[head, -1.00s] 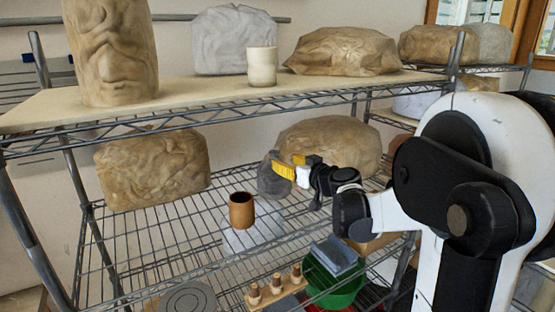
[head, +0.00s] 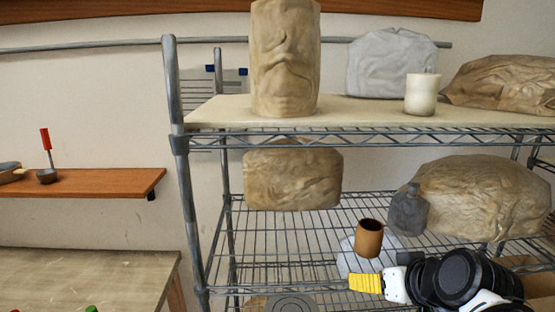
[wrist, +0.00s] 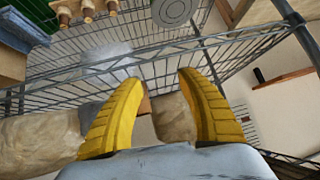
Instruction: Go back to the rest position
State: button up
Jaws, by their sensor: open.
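My gripper (head: 366,284) has yellow fingers and is at the lower right of the head view, in front of the wire shelf. In the wrist view its two yellow fingers (wrist: 160,112) stand wide apart with nothing held between them. A brown cup (head: 369,238) stands on the middle wire shelf (head: 290,235), a little above my gripper in the head view and apart from it. My arm's black and white links fill the lower right corner.
Wrapped bundles, one of them a tall tan one (head: 285,60), and a white cup (head: 421,94) stand on the upper board. A grey bottle (head: 408,210) stands by a bundle on the middle shelf. A wooden wall shelf (head: 90,183) and a table (head: 80,275) are at left.

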jog(key=s+f+m+g+h, duration=0.1)
jog(key=s+f, duration=0.2)
jog(key=s, duration=0.3)
jog(key=s+f+g+h, duration=0.1)
jog(key=s+f+h, duration=0.15)
jog(key=s, duration=0.25)
notch_tip(320, 180, down, 14)
jog(key=y+b, duration=0.1)
jog(key=b, duration=1.3)
jog(key=shift+w+b, duration=0.3)
